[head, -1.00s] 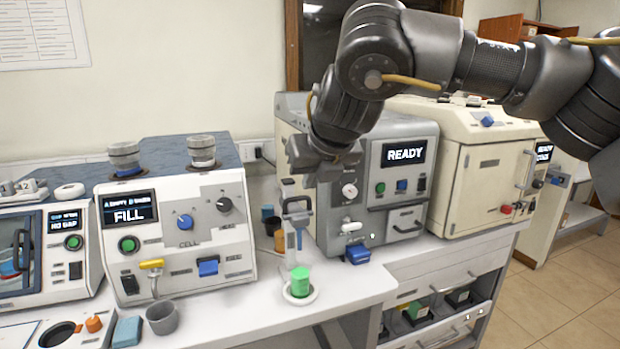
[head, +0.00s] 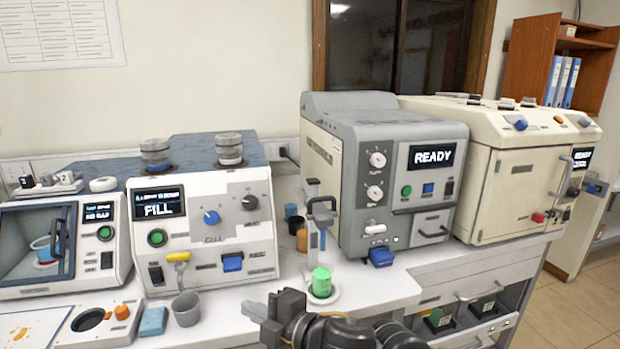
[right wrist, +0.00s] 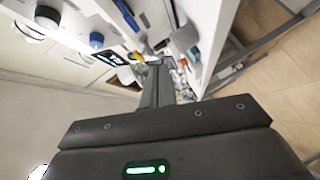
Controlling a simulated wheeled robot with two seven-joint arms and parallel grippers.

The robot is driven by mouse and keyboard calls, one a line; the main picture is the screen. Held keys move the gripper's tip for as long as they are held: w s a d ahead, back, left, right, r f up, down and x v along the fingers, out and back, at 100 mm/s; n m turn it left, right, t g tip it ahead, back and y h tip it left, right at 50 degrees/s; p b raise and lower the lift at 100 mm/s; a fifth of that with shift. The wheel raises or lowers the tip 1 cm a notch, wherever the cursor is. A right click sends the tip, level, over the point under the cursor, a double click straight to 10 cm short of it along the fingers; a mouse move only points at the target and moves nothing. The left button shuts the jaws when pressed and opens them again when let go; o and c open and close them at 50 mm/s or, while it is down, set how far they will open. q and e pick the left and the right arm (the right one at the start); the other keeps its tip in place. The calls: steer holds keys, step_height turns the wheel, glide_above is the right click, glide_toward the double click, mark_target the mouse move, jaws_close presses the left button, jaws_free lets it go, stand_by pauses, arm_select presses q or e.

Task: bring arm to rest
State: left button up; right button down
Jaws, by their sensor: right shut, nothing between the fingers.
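My right gripper (head: 268,322) is low at the front of the counter in the head view, with my dark arm coming in at the bottom edge. It is shut and holds nothing. In the right wrist view its fingers (right wrist: 158,85) are together and point along the white front of the counter. My left gripper is not in view.
A white machine reading FILL (head: 215,262) and a grey machine reading READY (head: 335,180) stand along the back. A cream machine (head: 510,200) is at right. A grey cup (head: 187,309) and blue block (head: 153,321) are left of the gripper.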

steer(key=s+d+f+m+h, duration=0.3)
steer(key=d+f+m+h, duration=0.1)
steer(key=d+f+m, duration=0.5)
steer(key=s+d+f+m+h, duration=0.45)
steer(key=d+f+m, duration=0.25)
steer(key=d+f, duration=0.35)
steer(key=s+d+f+m+g+h, duration=0.25)
steer(key=s+d+f+m, duration=0.2)
steer(key=s+d, duration=0.4)
steer(key=s+d+f+m+g+h, duration=0.25)
steer(key=s+d+f, duration=0.4)
steer(key=s, duration=0.35)
step_height(320, 180, down, 25)
steer(key=s+g, duration=0.2)
steer(key=s+d+f, duration=0.2)
steer(key=s+f, duration=0.5)
steer(key=s, duration=0.1)
steer(key=s+d+f, duration=0.2)
steer(key=s+f, duration=0.6)
steer(key=shift+d+f+g+p, duration=0.15)
steer(key=shift+d+g+p, duration=0.1)
steer(key=shift+g+p, duration=0.15)
